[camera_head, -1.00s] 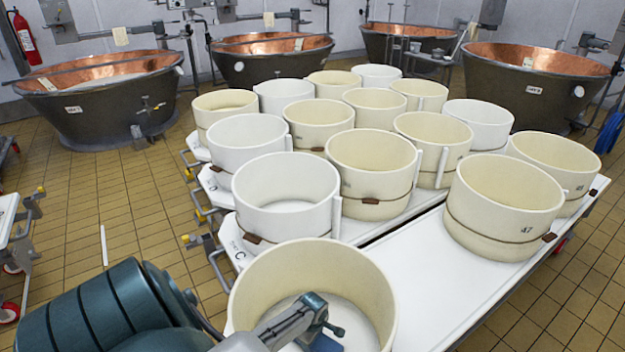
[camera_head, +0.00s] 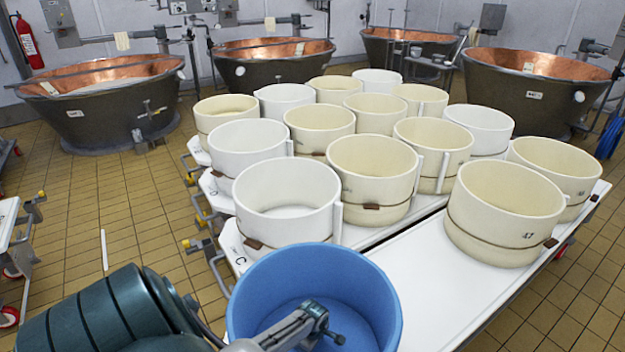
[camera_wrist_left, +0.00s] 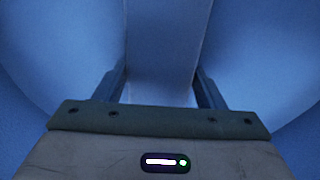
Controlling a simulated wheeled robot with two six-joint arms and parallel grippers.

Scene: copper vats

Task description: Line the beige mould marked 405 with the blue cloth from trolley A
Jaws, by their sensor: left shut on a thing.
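The nearest mould now shows a blue cloth lining (camera_head: 375,285) over its whole inner wall and rim, at the bottom middle of the head view. The mould's own beige wall and its number are hidden. My left gripper (camera_head: 322,325) reaches down inside it. In the left wrist view, blue cloth (camera_wrist_left: 50,60) fills the surroundings, and the left gripper (camera_wrist_left: 160,90) is shut on a pale blue strip of cloth between its fingers. My right gripper is not in view.
Several beige and white moulds stand close behind on white trolley tops, including a beige one marked 47 (camera_head: 505,210). A bare white top (camera_head: 450,290) lies to the right. Copper vats (camera_head: 100,95) stand along the back wall.

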